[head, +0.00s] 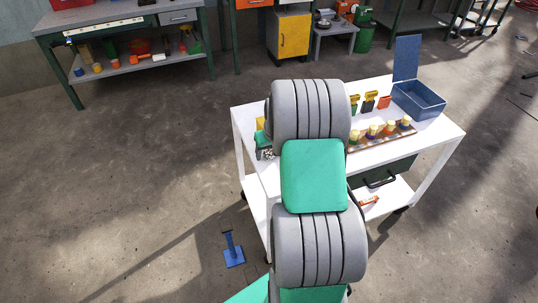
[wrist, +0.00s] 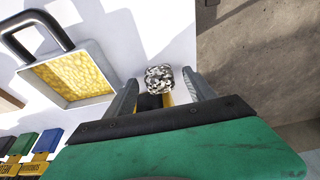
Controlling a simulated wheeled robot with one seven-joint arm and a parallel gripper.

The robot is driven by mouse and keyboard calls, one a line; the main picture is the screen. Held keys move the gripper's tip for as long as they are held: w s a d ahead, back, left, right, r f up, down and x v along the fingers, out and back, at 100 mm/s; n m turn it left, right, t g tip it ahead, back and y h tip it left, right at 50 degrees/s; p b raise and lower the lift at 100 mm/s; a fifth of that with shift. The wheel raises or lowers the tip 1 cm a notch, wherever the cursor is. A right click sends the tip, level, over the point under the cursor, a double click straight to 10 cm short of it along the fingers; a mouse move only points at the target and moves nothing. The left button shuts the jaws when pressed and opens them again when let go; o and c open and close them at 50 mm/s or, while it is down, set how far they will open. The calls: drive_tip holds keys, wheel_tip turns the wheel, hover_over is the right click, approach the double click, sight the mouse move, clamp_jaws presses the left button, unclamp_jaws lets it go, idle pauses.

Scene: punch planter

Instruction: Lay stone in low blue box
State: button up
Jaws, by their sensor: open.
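The stone (wrist: 159,78), a lumpy black-and-white speckled piece, shows between the finger ends in the wrist view. It also shows as a small speckled patch at the left side of the white cart in the head view (head: 267,153). My gripper (wrist: 162,88) is open, with one finger on each side of the stone; I cannot tell whether either touches it. Something yellow and dark shows just below the stone, partly hidden by my gripper. The low blue box (head: 419,100) stands at the cart's far right corner, with its lid (head: 407,58) upright behind it.
A yellow-lined pan with a dark handle (wrist: 72,75) lies left of my gripper in the wrist view. A wooden rack (head: 381,137) with several coloured pieces stands in front of the blue box. My arm hides the cart top's middle. A blue stand (head: 233,250) is on the floor.

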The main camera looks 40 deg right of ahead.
drive_tip(key=shift+f, duration=0.1)
drive_tip(key=shift+c, duration=0.3)
clamp_jaws()
idle(0.4)
